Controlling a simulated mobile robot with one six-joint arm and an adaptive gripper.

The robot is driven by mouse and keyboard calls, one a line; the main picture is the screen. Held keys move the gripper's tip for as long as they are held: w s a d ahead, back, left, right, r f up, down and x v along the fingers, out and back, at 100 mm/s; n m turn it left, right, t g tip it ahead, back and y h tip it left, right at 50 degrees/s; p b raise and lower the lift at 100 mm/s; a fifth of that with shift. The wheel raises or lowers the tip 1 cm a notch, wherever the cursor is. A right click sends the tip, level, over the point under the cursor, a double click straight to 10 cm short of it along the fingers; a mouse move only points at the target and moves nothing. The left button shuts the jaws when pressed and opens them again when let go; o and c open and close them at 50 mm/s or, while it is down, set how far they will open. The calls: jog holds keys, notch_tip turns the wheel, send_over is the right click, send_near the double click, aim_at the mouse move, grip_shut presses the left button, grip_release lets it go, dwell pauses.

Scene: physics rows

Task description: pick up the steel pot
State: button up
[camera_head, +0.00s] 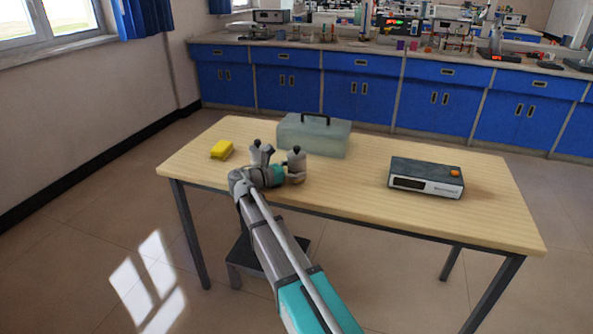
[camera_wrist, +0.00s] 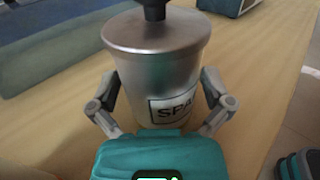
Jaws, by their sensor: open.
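The steel pot (camera_head: 296,158) is a small upright cylinder with a black knob on its lid, standing on the wooden table (camera_head: 450,214). In the wrist view the steel pot (camera_wrist: 155,62) fills the middle, with part of a dark-lettered label showing low on its side. My gripper (camera_head: 290,170) reaches the pot from the left in the head view. In the wrist view my gripper (camera_wrist: 160,92) is open, with one finger on each side of the pot. I cannot tell whether either finger touches it. The teal gripper body hides the pot's lower front.
A grey-green case (camera_head: 318,138) with a dark handle stands just behind the pot. A dark boxy device (camera_head: 426,178) sits to the right, with clear tabletop between. Blue lab cabinets (camera_head: 360,97) line the back wall.

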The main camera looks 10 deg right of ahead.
jog(key=c, duration=1.1)
jog(key=shift+c, duration=0.2)
jog(key=shift+r, duration=0.2)
notch_tip(320, 180, up, 2)
jog(key=p, duration=0.2)
jog(key=shift+r+p, duration=0.1)
jog(key=shift+p, duration=0.2)
jog(key=s+r+p, duration=1)
jog(key=s, duration=0.4)
jog(key=shift+r, duration=0.25)
